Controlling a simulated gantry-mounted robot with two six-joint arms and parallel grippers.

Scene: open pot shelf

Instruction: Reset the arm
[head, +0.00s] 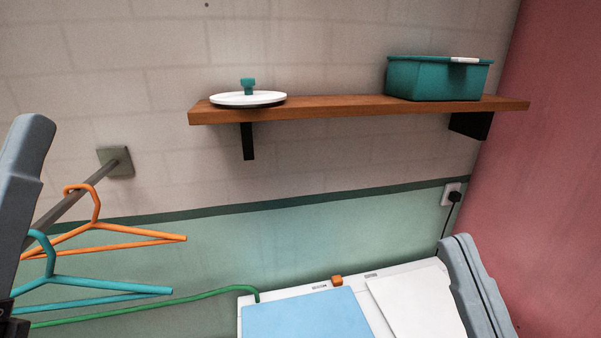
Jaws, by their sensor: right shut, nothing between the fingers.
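My right arm (468,285) shows as a grey link at the lower right, beside the white washer-like unit. Its gripper is shut and empty, but the fingertips are hard to make out. It is well below the wooden shelf and apart from the things on it. My left arm (20,180) shows as a grey link at the left edge, in front of the rail. The left gripper's fingers are outside the picture.
The wooden shelf (330,108) holds a white lid with a teal knob (248,98) and a teal box (438,79). Orange (130,237) and teal (100,287) hangers hang from a rail at left. A white unit (415,300) stands below. The space under the shelf is clear.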

